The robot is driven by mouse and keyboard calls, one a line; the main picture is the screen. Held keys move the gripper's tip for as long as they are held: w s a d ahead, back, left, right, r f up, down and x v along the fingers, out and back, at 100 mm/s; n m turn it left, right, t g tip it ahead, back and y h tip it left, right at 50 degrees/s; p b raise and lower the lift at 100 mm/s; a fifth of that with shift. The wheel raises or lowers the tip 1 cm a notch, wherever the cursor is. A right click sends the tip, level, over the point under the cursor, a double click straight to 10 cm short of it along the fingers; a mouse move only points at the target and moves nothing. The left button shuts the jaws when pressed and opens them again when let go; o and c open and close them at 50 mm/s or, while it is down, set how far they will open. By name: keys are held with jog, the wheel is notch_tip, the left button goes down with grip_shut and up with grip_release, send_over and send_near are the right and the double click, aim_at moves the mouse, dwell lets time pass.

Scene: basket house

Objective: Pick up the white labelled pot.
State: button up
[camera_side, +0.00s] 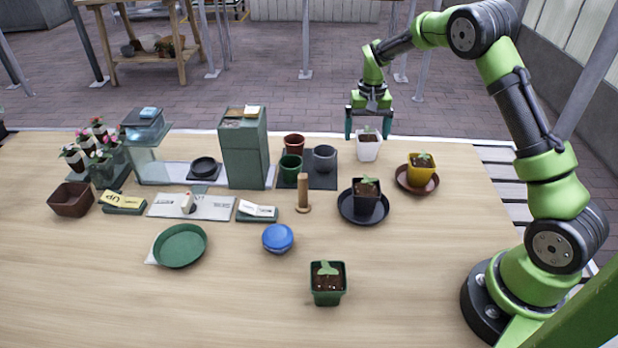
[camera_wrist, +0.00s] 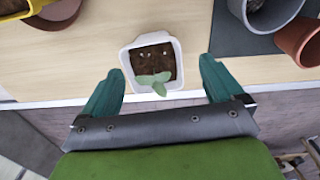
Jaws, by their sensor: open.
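The white pot (camera_side: 368,149) stands upright on the table near its back edge, with dark soil and a small green seedling. In the wrist view the white pot (camera_wrist: 133,47) shows from above, ahead of and between the finger directions. No label can be made out on it. My gripper (camera_side: 369,133) is open and empty, with its fingers pointing down just above and behind the pot in the side view. In the wrist view my gripper (camera_wrist: 160,84) has its two green fingers spread wide, one to each side, apart from the pot.
A yellow pot (camera_side: 421,167) on a brown saucer stands to the right. A dark pot (camera_side: 366,195) on a black saucer stands in front. Grey (camera_side: 325,158), green (camera_side: 290,167) and red (camera_side: 294,144) pots stand left on a dark mat.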

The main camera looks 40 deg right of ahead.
aim_at(367, 146)
jog(key=f, duration=0.5)
jog(key=shift+s+d+f, duration=0.1)
jog(key=shift+s, duration=0.25)
jog(key=shift+c, duration=0.2)
jog(key=c, duration=1.3)
